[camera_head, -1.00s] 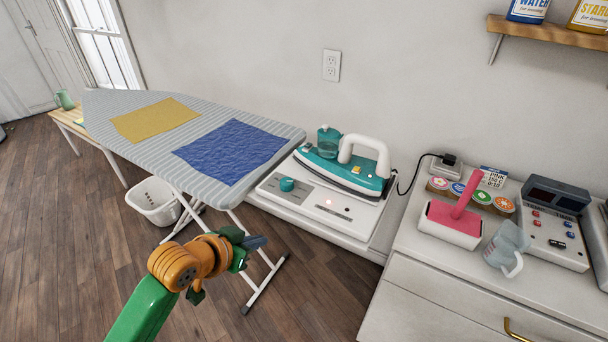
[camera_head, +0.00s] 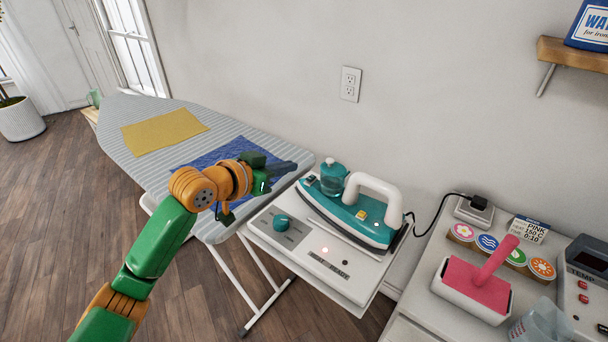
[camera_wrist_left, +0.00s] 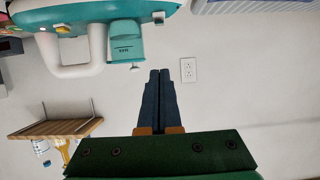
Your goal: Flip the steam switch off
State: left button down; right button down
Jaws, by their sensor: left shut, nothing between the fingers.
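The iron (camera_head: 345,215), teal with a white handle (camera_head: 375,190) and a teal water tank (camera_head: 333,177), rests on a white station. A small yellow control (camera_head: 361,214) sits on its top near the handle; I cannot tell whether this is the steam switch or how it is set. My left gripper (camera_head: 289,167) is shut and empty, above the ironing board's near end, left of the iron and apart from it. In the left wrist view the iron (camera_wrist_left: 105,12) appears upside down beyond my shut fingertips (camera_wrist_left: 160,73).
The white station (camera_head: 302,248) has a teal knob (camera_head: 281,223) and a lit spot. The ironing board (camera_head: 285,160) carries blue cloth (camera_head: 205,158) and yellow cloth (camera_head: 163,131). A cabinet at right holds a pink-handled tool (camera_head: 490,280) and round badges. A cord runs behind the iron.

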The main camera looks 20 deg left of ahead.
pick_arm(q)
send_over(311, 178)
jog(key=s, duration=0.2)
notch_tip(311, 178, down, 3)
jog(key=f, duration=0.1)
jog(key=p, duration=0.1)
jog(key=s+f, duration=0.1)
jog(key=shift+a+f, duration=0.3)
jog(key=shift+a, duration=0.1)
jog(key=shift+a+f, duration=0.15)
jog(key=shift+f, duration=0.4)
